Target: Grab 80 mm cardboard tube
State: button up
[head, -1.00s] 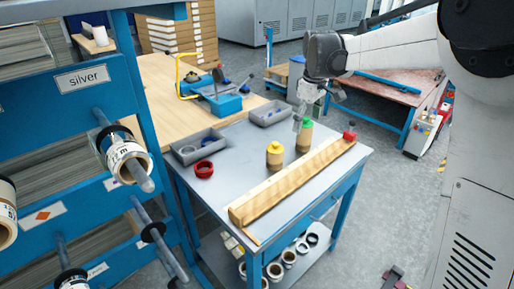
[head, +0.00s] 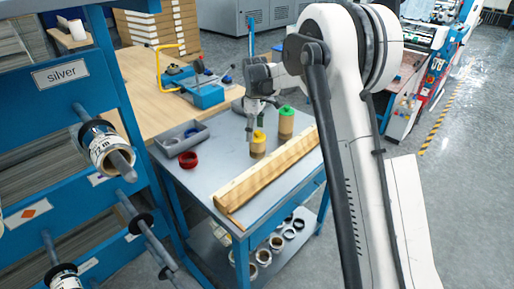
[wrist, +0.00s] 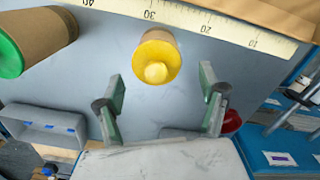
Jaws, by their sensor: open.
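A brown cardboard tube with a yellow cap (head: 258,147) stands upright on the grey table. A tube with a green cap (head: 286,125) stands behind it to the right. Neither shows a readable size. My gripper (head: 252,124) is open and empty just above and behind the yellow-capped tube. In the wrist view, my open fingers (wrist: 162,84) point towards the yellow-capped tube (wrist: 157,58), which lies centred beyond the fingertips, not between them. The green-capped tube (wrist: 40,42) is at the upper left there, partly cut off.
A wooden bar (head: 268,172) with a ruler scale (wrist: 200,18) lies along the table's front edge. Red rings (head: 187,160) and a grey bin (head: 182,137) are at the table's left. Several rolls lie on the lower shelf (head: 278,243). A blue rack (head: 75,110) stands left.

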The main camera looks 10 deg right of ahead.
aim_at(256, 145)
jog(key=shift+d+f, duration=0.2)
jog(key=shift+f, duration=3.4)
jog(key=c, duration=1.2)
